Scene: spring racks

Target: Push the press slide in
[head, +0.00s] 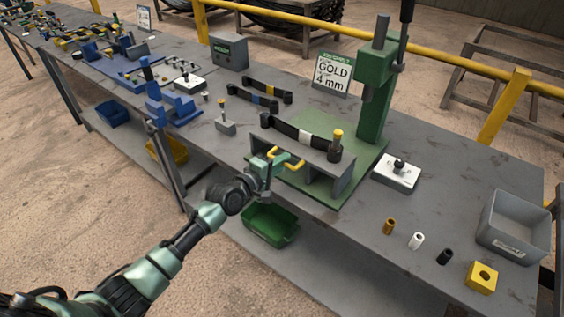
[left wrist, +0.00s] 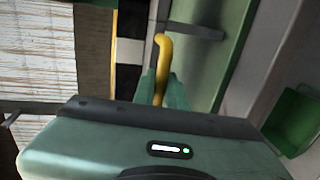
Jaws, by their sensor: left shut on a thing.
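The green press (head: 378,100) stands on a green base plate (head: 368,160) on the bench. A grey fixture (head: 345,180) at its front carries a dark strip with a white band (head: 304,137). A yellow handle (head: 293,161), which looks like the press slide's pull, sticks out at the fixture's front. My left gripper (head: 271,160) is shut on this handle. In the left wrist view the handle (left wrist: 162,48) rises between the green fingers (left wrist: 160,90). The slide body is mostly hidden, so its depth is unclear. My right gripper is out of view.
A green bin (head: 270,225) sits below the bench edge.

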